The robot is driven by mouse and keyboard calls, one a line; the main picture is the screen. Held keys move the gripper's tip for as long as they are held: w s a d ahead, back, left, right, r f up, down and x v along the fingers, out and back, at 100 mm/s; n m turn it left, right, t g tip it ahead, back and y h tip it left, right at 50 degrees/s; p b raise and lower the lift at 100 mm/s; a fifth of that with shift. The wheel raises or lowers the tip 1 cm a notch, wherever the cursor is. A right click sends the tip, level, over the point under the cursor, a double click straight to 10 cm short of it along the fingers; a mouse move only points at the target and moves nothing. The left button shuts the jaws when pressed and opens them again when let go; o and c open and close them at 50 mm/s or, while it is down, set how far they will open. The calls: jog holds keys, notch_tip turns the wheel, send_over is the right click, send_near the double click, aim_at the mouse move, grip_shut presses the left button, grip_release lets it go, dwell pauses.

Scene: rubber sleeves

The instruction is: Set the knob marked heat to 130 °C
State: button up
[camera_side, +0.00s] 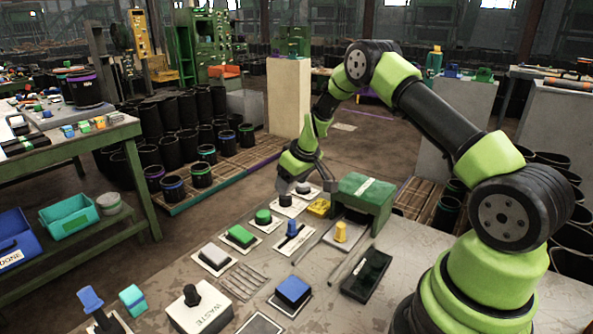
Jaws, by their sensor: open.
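My gripper (289,184) points down over the far end of the grey worktable (410,245), its fingers small and partly merged with what lies behind. Just below it a dark round knob (285,200) sits on a pale plate. A second dark knob (303,188) on a pale plate is close by to the right. I cannot read a heat mark or any scale on either, nor tell which way they point. I cannot tell whether the gripper touches a knob. Nothing shows held in it.
Close around stand a green button (263,216), a blue lever (292,228), a yellow block (319,207) and a green press-like box (362,199).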

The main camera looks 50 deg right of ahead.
jog(key=shift+v, duration=2.25)
jog(key=s+a+r+m+t+y, duration=0.1)
jog(key=s+a+r, duration=0.4)
jog(key=r, duration=0.4)
jog(key=s+a+r, duration=0.3)
jog(key=a+r, duration=0.4)
jog(key=r, duration=0.2)
jog(key=s+a+r, duration=0.1)
jog(key=s+a, duration=0.1)
jog(key=s, duration=0.3)
jog(key=s+a+r+m+t+y, duration=0.1)
jog(key=s+a, duration=0.1)
jog(key=s, duration=0.4)
jog(key=s+a+r+m, duration=0.1)
jog(key=s+a, duration=0.2)
jog(key=s, duration=0.3)
jog(key=shift+s+t, duration=0.15)
jog(key=shift+t, duration=0.15)
